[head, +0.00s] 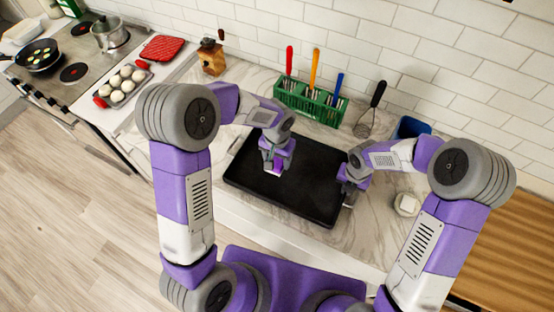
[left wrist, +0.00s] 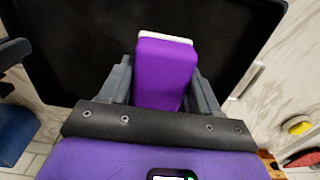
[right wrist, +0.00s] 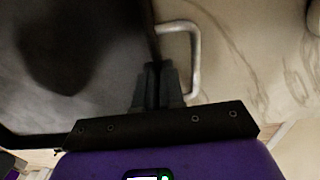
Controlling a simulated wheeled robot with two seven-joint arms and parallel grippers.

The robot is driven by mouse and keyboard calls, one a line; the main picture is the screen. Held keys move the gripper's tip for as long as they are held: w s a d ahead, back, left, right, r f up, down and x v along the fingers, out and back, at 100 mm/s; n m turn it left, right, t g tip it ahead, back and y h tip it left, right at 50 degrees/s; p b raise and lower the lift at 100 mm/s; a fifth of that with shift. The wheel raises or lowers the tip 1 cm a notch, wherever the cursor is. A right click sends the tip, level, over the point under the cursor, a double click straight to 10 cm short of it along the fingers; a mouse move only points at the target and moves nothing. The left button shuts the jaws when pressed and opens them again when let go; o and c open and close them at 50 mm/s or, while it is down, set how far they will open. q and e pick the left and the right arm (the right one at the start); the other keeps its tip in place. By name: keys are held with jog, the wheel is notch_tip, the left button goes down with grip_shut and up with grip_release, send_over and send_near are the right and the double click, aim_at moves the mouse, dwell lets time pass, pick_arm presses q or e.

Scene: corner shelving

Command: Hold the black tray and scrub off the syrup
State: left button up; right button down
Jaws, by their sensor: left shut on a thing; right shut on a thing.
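The black tray (head: 312,165) lies on the marble counter below both arms. My left gripper (head: 274,160) is over the tray and shut on a purple sponge (left wrist: 165,72) with a white face. In the head view the sponge is low at the tray surface; I cannot tell if it touches. My right gripper (right wrist: 157,68) is shut on the tray's right edge, beside a pale metal handle (right wrist: 195,60). A dark blurred patch shows on the tray in the right wrist view; I cannot tell whether it is shadow or syrup.
A green rack (head: 308,103) with colored-handled utensils, a whisk (head: 371,108) and a blue container (head: 410,127) stand behind the tray. A small whitish object (head: 407,204) lies right of it. A wooden grinder (head: 211,60) stands at back left. The stove (head: 75,50) is far left.

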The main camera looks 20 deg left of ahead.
dwell(0.3)
jog(key=c, duration=1.2)
grip_release()
jog(key=shift+o, duration=0.2)
notch_tip(320, 180, up, 12)
